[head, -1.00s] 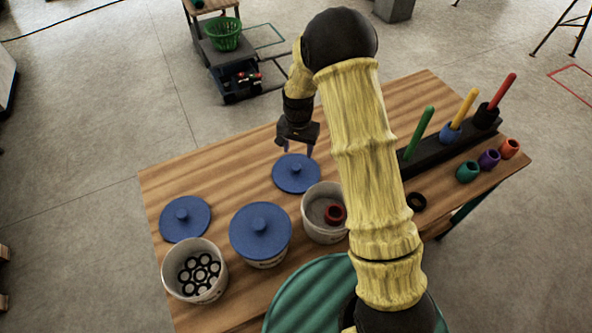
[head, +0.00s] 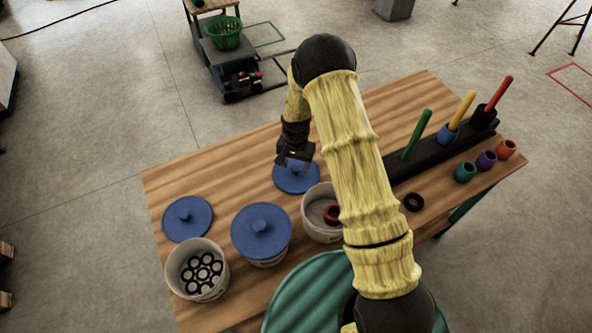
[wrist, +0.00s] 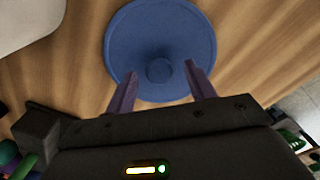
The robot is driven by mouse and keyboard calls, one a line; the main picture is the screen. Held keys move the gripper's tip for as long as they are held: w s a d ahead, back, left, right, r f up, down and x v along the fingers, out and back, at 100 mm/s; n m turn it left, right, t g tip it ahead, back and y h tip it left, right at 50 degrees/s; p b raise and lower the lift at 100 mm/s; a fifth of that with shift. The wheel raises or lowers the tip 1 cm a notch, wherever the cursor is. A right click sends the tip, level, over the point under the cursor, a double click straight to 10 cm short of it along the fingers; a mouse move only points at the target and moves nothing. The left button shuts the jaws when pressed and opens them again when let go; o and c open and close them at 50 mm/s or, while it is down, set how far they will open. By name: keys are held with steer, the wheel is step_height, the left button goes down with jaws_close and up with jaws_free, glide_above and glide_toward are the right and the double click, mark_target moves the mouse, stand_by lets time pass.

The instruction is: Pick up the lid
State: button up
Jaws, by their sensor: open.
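A blue round lid (head: 294,184) with a centre knob lies on the wooden table behind the middle-right tub. My gripper (head: 296,165) is over this lid and partly hides it in the head view. In the wrist view the lid (wrist: 165,35) fills the upper middle, and its knob (wrist: 159,70) lies between my two open fingers (wrist: 158,85). The fingers hold nothing. A second blue lid (head: 187,218) lies on the table at the left. A third blue lid (head: 262,230) sits on a white tub.
An open white tub (head: 198,284) holds black rings. Another open tub (head: 318,228) holds a red ring and stands close to the lid. A black rack (head: 432,156) with coloured pegs and several coloured cups are at the right.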

steer(key=shift+f, duration=0.3)
steer(key=c, duration=1)
